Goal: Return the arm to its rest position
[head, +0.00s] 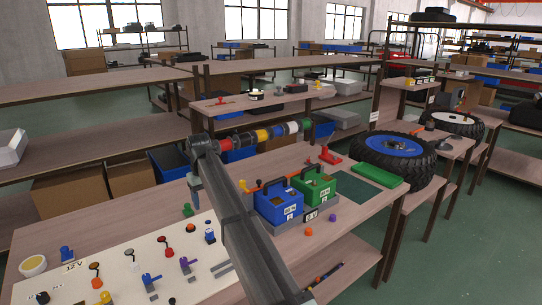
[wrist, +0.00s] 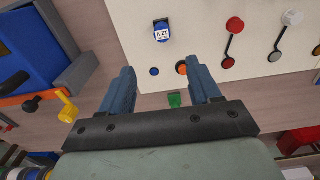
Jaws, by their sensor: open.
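My gripper (wrist: 162,88) is open in the wrist view, its two blue fingers spread apart, pointing at the table and the edge of the white board (wrist: 215,62). No held object shows between the fingers. A small green piece (wrist: 175,99) shows between them lower in the picture; its distance from them is hard to judge. In the head view my arm crosses the middle of the picture and bends at the top, with my gripper (head: 196,193) hanging down over the workbench (head: 120,222), partly hidden by my arm.
Blue (head: 279,204) and green (head: 315,187) boxes stand in a grey tray right of my arm. A red-handled clamp (head: 330,154), a green tray (head: 379,186) and a wheel (head: 393,150) are farther right. The white board carries several knobs and levers. Shelves stand behind.

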